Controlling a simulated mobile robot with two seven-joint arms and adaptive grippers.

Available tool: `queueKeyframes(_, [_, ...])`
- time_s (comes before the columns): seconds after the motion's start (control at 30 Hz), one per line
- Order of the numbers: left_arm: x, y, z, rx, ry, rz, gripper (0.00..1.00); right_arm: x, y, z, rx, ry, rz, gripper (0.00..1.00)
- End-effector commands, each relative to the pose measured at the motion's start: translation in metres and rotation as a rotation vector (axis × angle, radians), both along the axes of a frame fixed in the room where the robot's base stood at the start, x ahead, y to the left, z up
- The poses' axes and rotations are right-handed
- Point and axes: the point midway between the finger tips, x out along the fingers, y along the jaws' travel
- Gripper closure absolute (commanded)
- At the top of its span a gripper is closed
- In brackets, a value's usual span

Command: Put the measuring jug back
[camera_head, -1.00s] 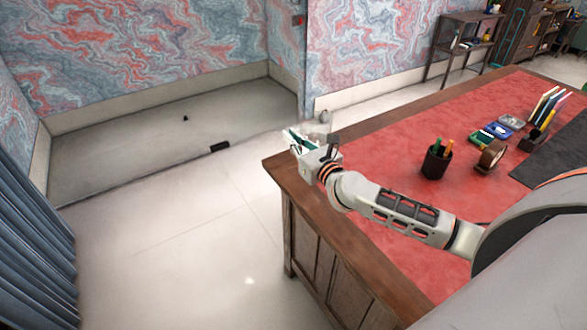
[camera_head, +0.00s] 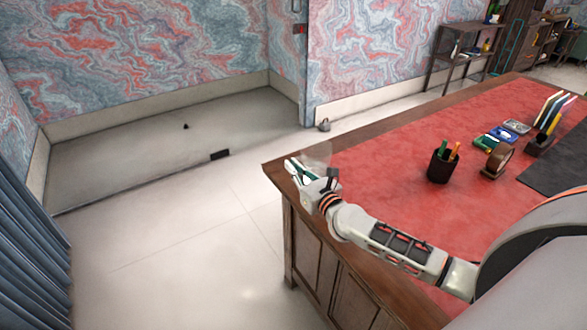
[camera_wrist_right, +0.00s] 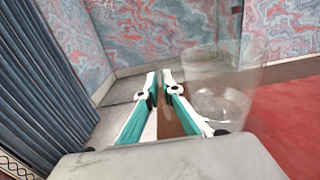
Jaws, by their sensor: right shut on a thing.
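The measuring jug (camera_head: 318,153) is clear and see-through, and shows faintly above the desk's far left corner. It is larger in the right wrist view (camera_wrist_right: 218,92), to the right of the fingers. My right gripper (camera_head: 293,168) is shut on the jug beside its body; the exact grip spot is hard to make out. The teal and white fingers (camera_wrist_right: 159,78) are close together in the wrist view. I cannot tell whether the jug's base touches the desk. My left gripper is not in view.
The red leather desk top (camera_head: 385,140) has free room around the jug. A black pen cup (camera_head: 442,167), a tape dispenser (camera_head: 497,160), small trays (camera_head: 500,135) and an upright file holder (camera_head: 543,140) stand further right. The desk's wooden edge (camera_head: 285,185) is under my gripper.

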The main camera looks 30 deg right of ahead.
Motion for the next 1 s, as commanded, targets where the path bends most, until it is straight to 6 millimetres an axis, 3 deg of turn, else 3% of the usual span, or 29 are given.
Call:
queueKeyframes(0.2, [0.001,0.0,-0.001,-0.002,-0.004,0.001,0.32,0.0,0.0,-0.003,-0.002,-0.002,0.0,1.0])
queueKeyframes(0.3, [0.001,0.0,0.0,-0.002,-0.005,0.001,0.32,0.0,0.0,-0.003,0.0,0.0,0.0,0.77])
queueKeyframes(0.73, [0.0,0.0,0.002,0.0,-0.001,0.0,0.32,0.0,0.0,0.003,0.0,0.0,0.0,0.77])
queueKeyframes(1.0, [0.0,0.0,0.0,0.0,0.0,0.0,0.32,-0.044,-0.003,-0.003,-0.001,0.005,0.001,0.77])
